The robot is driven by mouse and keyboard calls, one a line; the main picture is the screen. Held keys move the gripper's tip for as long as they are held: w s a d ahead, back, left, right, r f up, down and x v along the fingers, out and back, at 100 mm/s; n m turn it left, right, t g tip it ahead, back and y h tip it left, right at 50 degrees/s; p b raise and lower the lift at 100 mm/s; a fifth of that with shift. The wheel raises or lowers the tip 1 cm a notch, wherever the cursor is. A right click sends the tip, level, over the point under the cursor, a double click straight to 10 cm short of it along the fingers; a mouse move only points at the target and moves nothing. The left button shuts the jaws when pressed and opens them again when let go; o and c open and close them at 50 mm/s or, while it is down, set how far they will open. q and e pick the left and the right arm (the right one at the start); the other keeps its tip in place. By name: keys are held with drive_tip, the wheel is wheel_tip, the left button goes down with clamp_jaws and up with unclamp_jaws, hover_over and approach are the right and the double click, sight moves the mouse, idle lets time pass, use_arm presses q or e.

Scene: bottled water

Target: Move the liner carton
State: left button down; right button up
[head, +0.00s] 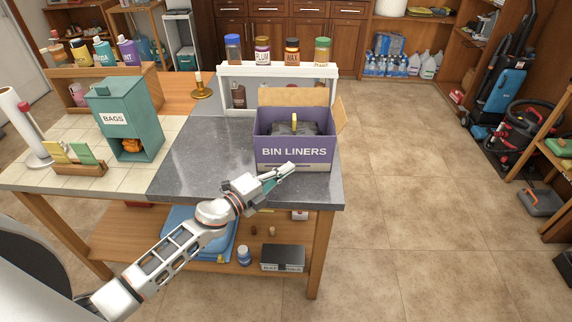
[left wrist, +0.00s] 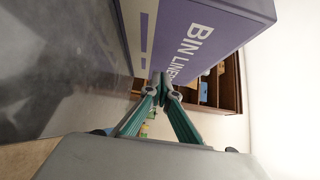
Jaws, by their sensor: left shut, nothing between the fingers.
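The liner carton (head: 293,153) is a purple box marked "BIN LINERS" with open cardboard flaps. It stands upright on the dark grey counter (head: 200,158), near its right end. Dark liners and a small yellow item show inside it. My left gripper (head: 289,168) is shut and empty at the lower front face of the carton. In the left wrist view the carton (left wrist: 190,30) fills the top, and the shut fingertips (left wrist: 160,80) are close to its face; I cannot tell whether they touch. My right gripper is not in view.
A white rack (head: 223,78) with several jars stands behind the carton. A teal "BAGS" box (head: 127,118) stands left on the tiled part. A lower shelf holds a grey box (head: 283,258) and a blue bin. Open floor (head: 420,200) lies right of the counter.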

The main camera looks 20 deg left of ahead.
use_arm(q)
drive_tip(key=shift+w+a, duration=0.25)
drive_tip(key=shift+w, duration=0.8)
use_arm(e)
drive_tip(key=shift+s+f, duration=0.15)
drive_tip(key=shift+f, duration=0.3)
use_arm(q)
drive_tip(key=w+a+b, duration=0.1)
drive_tip(key=w, duration=0.2)
drive_tip(key=w+a+b, duration=0.1)
drive_tip(key=w, duration=0.2)
drive_tip(key=w+a+b, duration=0.1)
drive_tip(key=w, duration=0.3)
drive_tip(key=shift+a, duration=0.2)
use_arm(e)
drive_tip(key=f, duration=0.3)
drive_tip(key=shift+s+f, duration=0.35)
use_arm(q)
drive_tip(key=shift+s, duration=0.1)
